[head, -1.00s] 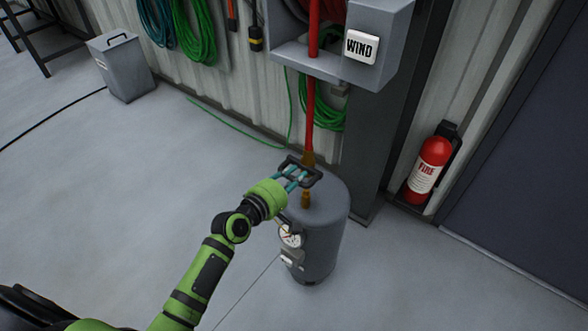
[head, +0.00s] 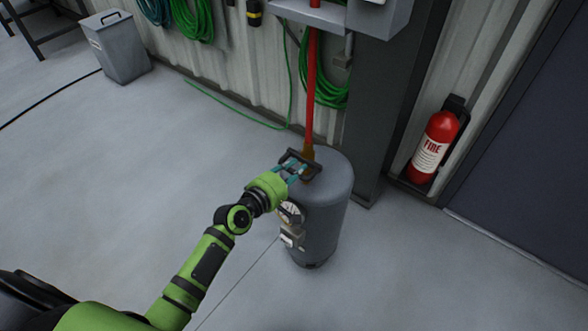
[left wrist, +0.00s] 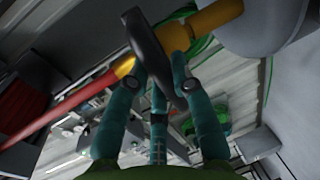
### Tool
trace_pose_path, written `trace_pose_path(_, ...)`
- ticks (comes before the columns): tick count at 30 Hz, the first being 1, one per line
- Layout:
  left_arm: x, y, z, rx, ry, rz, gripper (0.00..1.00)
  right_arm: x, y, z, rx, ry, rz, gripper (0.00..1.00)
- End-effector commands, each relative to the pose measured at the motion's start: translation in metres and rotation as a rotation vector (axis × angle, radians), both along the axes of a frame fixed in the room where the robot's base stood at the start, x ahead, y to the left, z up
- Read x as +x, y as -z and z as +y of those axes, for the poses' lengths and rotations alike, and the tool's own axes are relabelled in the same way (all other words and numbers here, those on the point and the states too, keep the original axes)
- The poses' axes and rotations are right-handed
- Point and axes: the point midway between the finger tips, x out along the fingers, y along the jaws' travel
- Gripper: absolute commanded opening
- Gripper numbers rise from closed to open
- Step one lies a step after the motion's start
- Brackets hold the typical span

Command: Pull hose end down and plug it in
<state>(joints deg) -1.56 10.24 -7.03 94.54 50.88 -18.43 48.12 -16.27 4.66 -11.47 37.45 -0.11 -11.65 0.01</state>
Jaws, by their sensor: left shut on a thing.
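The red hose (head: 311,95) hangs straight down from the reel box to my left gripper (head: 299,165). My left gripper is shut on the brass hose end, just above the top of the grey tank (head: 325,215). In the left wrist view, the red hose (left wrist: 70,104) runs into the brass hose end (left wrist: 215,17) between my fingers (left wrist: 165,68). The brass reaches toward the tank (left wrist: 265,25). The tank's brass fitting is not clearly distinguishable, and I cannot tell whether the hose end touches it or is seated. My right gripper is not in view.
A grey reel box (head: 345,20) is above the tank beside a dark post (head: 375,110). A gauge (head: 291,212) is on the tank's front. Green hose coils (head: 325,80) hang on the wall. A fire extinguisher (head: 434,147) is at right.

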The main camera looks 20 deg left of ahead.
Motion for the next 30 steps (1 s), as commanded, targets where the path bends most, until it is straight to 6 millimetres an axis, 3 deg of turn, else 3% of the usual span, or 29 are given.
trace_pose_path(2, -0.003, 0.006, -0.002, 0.002, 0.006, 0.013, 0.0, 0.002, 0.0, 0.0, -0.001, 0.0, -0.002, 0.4)
trace_pose_path(3, -0.003, 0.006, -0.002, 0.002, 0.006, 0.013, 0.27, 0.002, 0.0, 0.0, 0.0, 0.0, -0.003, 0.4)
trace_pose_path(5, -0.003, 0.005, -0.001, 0.002, 0.006, 0.013, 0.48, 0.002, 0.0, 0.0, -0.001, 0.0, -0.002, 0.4)
trace_pose_path(20, -0.004, 0.004, 0.0, 0.002, 0.003, 0.009, 0.48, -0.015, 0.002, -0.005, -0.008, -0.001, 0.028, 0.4)
trace_pose_path(25, -0.022, 0.0, 0.007, 0.003, 0.002, 0.01, 0.48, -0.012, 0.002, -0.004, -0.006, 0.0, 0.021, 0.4)
trace_pose_path(30, -0.057, -0.008, 0.02, 0.005, 0.002, 0.01, 0.48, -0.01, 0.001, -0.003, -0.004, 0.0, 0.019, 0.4)
